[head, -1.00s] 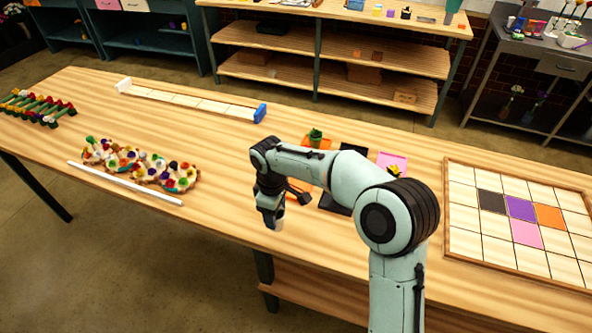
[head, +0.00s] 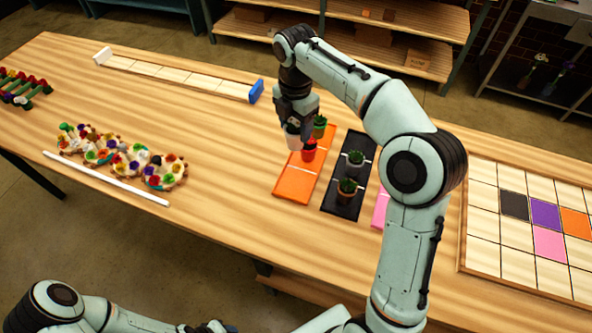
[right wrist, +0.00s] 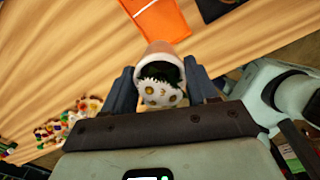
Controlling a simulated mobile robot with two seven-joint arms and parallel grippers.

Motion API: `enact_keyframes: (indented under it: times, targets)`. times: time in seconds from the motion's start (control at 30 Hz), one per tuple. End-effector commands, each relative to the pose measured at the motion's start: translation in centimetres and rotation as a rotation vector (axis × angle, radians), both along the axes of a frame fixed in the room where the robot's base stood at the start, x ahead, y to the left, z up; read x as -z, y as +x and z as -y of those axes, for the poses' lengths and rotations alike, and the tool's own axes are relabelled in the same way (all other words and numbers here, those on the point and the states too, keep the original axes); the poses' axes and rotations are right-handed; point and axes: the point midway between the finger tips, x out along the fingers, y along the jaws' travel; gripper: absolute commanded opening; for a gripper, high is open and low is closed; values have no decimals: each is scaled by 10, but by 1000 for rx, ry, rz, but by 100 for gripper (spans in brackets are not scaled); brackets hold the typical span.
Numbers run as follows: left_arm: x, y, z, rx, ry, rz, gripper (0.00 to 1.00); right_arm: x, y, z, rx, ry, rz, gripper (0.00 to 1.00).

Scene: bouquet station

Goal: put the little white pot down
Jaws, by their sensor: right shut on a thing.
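My right gripper (head: 294,122) is shut on the little white pot (head: 292,140), which hangs below it near the left edge of the orange mat (head: 290,190). In the right wrist view the white pot (right wrist: 165,50) is between the two fingers, with white, yellow-centred flowers inside. In the head view, a green plant (head: 319,122) and a red pot (head: 309,151) stand on the orange mat, close to the right of the held pot. I cannot tell the pot's exact height above the table. My left arm shows at the lower left; its gripper is not visible.
A pink mat (head: 380,208) is partly hidden by my right arm. A tiled board (head: 515,260) lies at the right. Flower clusters (head: 120,158) and a white rod (head: 105,179) lie left. Bare table lies between.

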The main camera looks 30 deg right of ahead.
Motion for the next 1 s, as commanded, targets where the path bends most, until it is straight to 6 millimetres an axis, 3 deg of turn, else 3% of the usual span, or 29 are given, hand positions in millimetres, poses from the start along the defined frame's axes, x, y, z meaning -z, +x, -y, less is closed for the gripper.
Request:
enact_keyframes:
  times: [0.03, 0.1, 0.33, 0.63, 0.83, 1.0]
  targets:
    - [10, -10, 0, 0, 0, -12, 43, 22, -3, 0, 1, 0, -10, 13]
    - [17, -16, 0, 0, 0, -19, 43, 41, -4, 1, 3, -1, -11, 13]
    - [30, -27, 0, 0, 0, -31, 43, 96, -3, 1, 3, -2, -8, 13]
    - [35, -30, 0, 0, 0, -35, 43, 125, -1, 0, 5, -1, -2, 13]
    - [42, -35, 0, 0, 0, -39, 43, 160, -2, 0, 5, -1, -5, 13]
    - [44, -36, 0, 0, 0, -40, 43, 175, -1, 0, 5, -1, -3, 13]
